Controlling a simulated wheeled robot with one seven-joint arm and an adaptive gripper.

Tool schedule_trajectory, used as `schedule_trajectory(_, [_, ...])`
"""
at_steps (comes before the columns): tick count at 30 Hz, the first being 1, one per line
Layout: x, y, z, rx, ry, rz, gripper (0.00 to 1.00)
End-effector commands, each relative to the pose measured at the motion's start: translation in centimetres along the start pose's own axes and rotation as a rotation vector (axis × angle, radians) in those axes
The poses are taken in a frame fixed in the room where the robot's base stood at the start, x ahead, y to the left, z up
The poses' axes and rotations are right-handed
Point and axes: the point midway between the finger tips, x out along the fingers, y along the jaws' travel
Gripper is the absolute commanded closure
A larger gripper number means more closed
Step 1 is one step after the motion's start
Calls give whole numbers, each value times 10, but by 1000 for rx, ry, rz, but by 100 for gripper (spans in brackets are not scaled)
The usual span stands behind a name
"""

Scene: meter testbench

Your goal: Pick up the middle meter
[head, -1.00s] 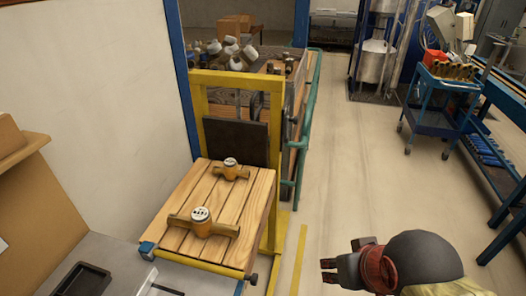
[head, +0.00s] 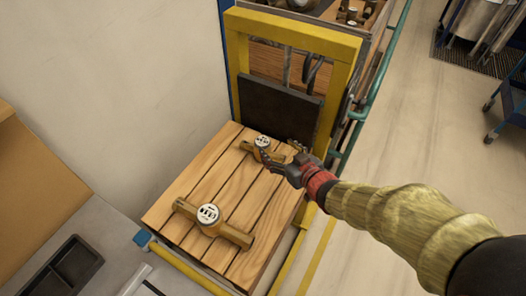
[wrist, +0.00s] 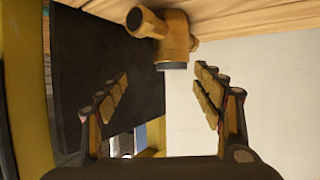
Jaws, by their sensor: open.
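Two brass meters with round white-faced dials lie on a slatted wooden platform (head: 190,185). The nearer meter (head: 209,214) lies at the front. The farther meter (head: 262,142) lies near the dark back plate; which one counts as the middle meter I cannot tell. My gripper (head: 280,151) is open at the farther meter, coming from the right, and partly hides its right side. In the wrist view my open fingers (wrist: 161,78) stand apart with nothing gripped between them. The brass meter (wrist: 174,36) appears just beyond the tips, upside down, under the wood at the top.
A yellow frame (head: 290,32) with a dark plate (head: 278,108) stands behind the platform. A white wall (head: 120,80) is on the left. A grey bench with a black tray (head: 62,270) is at lower left. Clear floor (head: 400,140) lies to the right.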

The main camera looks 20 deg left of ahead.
Motion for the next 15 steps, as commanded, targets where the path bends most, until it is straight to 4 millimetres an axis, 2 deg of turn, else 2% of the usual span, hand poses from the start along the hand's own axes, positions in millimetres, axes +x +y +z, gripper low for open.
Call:
schedule_trajectory(1, [5, -9, 3, -1, 9, -23, 33])
schedule_trajectory(4, [13, -18, 6, -3, 20, -48, 33])
schedule_trajectory(15, [53, -19, 9, -2, 22, -49, 33])
